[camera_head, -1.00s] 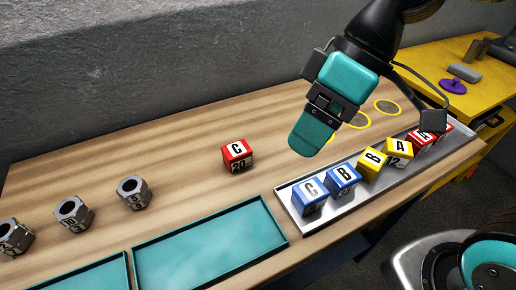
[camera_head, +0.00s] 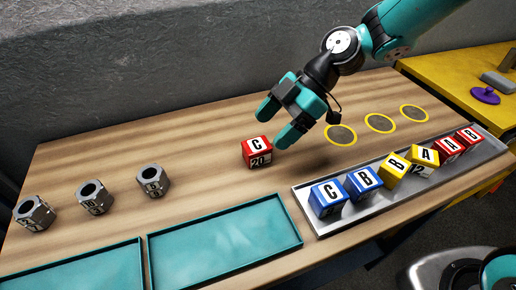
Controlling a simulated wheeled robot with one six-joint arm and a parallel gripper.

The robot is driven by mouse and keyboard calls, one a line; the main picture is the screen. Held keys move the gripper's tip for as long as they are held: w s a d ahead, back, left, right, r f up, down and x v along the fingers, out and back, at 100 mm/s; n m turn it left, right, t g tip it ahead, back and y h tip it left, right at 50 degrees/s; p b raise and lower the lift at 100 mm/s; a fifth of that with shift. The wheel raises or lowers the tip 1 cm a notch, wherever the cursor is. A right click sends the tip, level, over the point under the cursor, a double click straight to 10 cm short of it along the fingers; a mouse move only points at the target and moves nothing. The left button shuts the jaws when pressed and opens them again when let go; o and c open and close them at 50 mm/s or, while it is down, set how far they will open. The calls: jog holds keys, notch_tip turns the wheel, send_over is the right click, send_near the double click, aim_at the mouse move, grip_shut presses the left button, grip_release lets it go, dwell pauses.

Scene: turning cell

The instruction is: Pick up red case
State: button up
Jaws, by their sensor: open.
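The red case (camera_head: 257,152) is a small red cube with a white label marked C on top and 20 on its front. It sits alone on the wooden table (camera_head: 215,195), behind the right teal tray. My gripper (camera_head: 272,128) is open and empty, its two teal fingers pointing down to the left. The fingers are above and behind the cube in this view. The nearer fingertip shows close to the cube's right side; I cannot tell whether it touches.
A metal tray (camera_head: 310,223) at the right holds several blue, yellow and red cubes. Hex nuts (camera_head: 95,197) stand at the left. Two teal trays (camera_head: 225,245) lie in front. Yellow rings (camera_head: 340,135) mark the table at the back right, before the grey wall.

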aim_at(257, 144)
jog(key=x, duration=0.3)
jog(key=p+x, duration=0.1)
jog(key=x, duration=0.3)
jog(key=shift+w+a+f, duration=0.1)
jog(key=shift+w+f, duration=0.05)
jog(key=shift+f, duration=0.25)
jog(key=c, duration=1.1)
